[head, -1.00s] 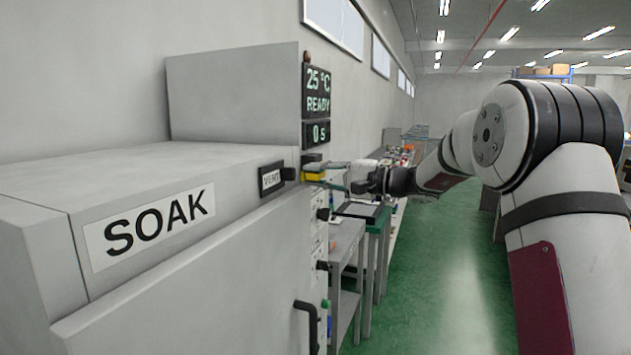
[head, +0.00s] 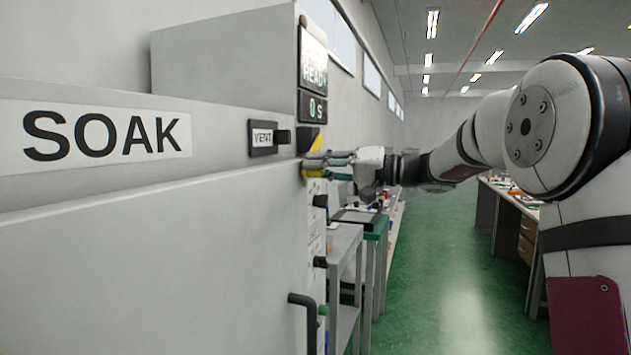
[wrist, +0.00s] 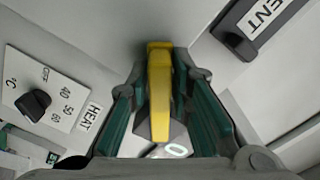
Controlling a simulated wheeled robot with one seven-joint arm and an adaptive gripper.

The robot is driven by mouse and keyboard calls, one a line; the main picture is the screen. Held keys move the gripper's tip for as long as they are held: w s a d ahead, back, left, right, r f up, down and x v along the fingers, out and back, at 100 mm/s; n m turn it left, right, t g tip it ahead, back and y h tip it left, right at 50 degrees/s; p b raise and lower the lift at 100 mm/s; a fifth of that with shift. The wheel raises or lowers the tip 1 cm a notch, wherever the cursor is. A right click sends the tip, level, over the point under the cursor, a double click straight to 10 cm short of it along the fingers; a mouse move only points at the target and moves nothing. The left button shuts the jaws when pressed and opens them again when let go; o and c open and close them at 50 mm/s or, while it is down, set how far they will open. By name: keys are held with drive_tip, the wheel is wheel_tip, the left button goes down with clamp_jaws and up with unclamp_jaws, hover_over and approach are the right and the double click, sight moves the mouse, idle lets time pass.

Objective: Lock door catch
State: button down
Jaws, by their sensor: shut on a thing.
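The door catch shows as a yellow lever (wrist: 159,92) in the wrist view, running between the green-padded fingers of my gripper (wrist: 165,97). My gripper is shut on it. In the head view, my gripper (head: 330,161) reaches in from the right to the cabinet's front edge. Yellow parts of the catch (head: 312,170) show around the fingertips, just below the display panel. The fingers hide part of the catch, and I cannot tell whether it is fully locked.
The large grey SOAK cabinet (head: 140,240) fills the left. A VENT knob (head: 281,136) sits close by the catch. A HEAT dial (wrist: 34,103) shows in the wrist view. A black handle (head: 304,310) is lower down. Green floor (head: 440,270) is open at the right.

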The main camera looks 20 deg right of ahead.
drive_tip(key=shift+w+d+f+n+b, duration=0.1)
drive_tip(key=shift+w+f+n+b, duration=0.1)
drive_tip(key=shift+f+n+b, duration=0.45)
drive_tip(key=shift+d+r+b, duration=0.1)
drive_tip(key=shift+r+b, duration=0.1)
drive_tip(key=shift+b, duration=0.15)
drive_tip(key=c, duration=1.6)
unclamp_jaws()
drive_tip(key=shift+o, duration=0.2)
drive_tip(key=v, duration=1.2)
